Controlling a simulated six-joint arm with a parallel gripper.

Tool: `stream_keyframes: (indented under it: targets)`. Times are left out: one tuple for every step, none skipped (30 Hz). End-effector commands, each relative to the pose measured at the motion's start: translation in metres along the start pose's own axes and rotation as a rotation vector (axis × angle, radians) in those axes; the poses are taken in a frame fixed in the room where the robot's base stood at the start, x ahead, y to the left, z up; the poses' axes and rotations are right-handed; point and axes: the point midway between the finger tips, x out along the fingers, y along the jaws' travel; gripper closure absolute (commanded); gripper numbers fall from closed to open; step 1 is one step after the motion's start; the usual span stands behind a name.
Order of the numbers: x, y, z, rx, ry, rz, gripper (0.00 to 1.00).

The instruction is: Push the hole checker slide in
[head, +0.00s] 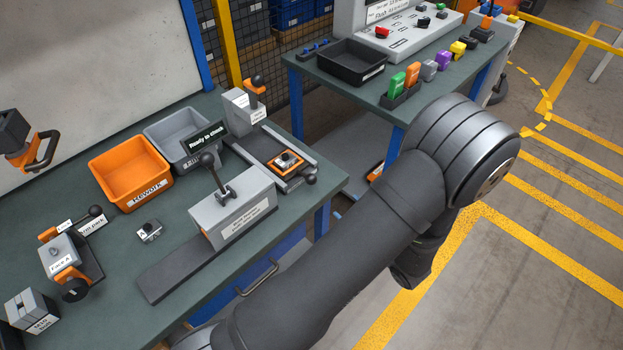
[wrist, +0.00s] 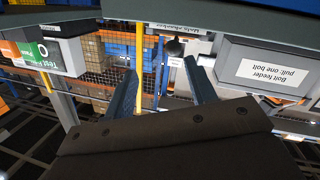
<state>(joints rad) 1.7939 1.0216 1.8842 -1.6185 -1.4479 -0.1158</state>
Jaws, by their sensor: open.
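The hole checker (head: 243,110) stands at the back of the left bench, a grey tower with an orange-and-black lever. Its slide (head: 265,151) lies between rails in front of it. The slide carries an orange nest with a grey part (head: 287,160), out in front of the tower. Its black knob (head: 310,179) is near the bench's front edge. My gripper (wrist: 160,68) is open and empty in the wrist view, in front of the bench, which appears upside down. A dark round thing (wrist: 175,47) shows beyond the fingers, perhaps the knob. My gripper is hidden in the head view.
A grey bolt feeder (head: 240,212) with a lever stands left of the slide; it also shows in the wrist view (wrist: 265,70). An orange rework bin (head: 130,178) and a grey bin (head: 180,135) sit behind. A second bench (head: 345,88) stands right.

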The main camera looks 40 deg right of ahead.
Motion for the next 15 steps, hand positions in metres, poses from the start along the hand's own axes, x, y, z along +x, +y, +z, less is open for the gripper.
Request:
stream_keyframes:
  targets:
    - [-0.013, -0.009, -0.001, 0.054, 0.037, 0.012, 0.49]
    - [-0.018, -0.013, -0.003, 0.082, 0.058, 0.017, 0.49]
    - [-0.024, -0.018, -0.005, 0.109, 0.081, 0.020, 0.49]
    - [-0.027, -0.020, -0.007, 0.126, 0.097, 0.023, 0.49]
    - [-0.030, -0.022, -0.008, 0.140, 0.107, 0.024, 0.49]
    - [-0.032, -0.024, -0.009, 0.152, 0.120, 0.026, 0.49]
    - [-0.032, -0.025, -0.010, 0.158, 0.125, 0.027, 0.49]
    - [-0.032, -0.025, -0.010, 0.161, 0.129, 0.026, 0.49]
    - [-0.031, -0.026, -0.011, 0.164, 0.131, 0.026, 0.49]
    - [-0.029, -0.026, -0.011, 0.164, 0.132, 0.025, 0.49]
    - [-0.026, -0.026, -0.012, 0.163, 0.132, 0.024, 0.49]
    - [-0.022, -0.025, -0.012, 0.163, 0.132, 0.023, 0.49]
    - [-0.018, -0.025, -0.013, 0.162, 0.132, 0.023, 0.49]
    - [-0.014, -0.025, -0.013, 0.162, 0.132, 0.023, 0.49]
    - [-0.008, -0.025, -0.014, 0.162, 0.132, 0.022, 0.49]
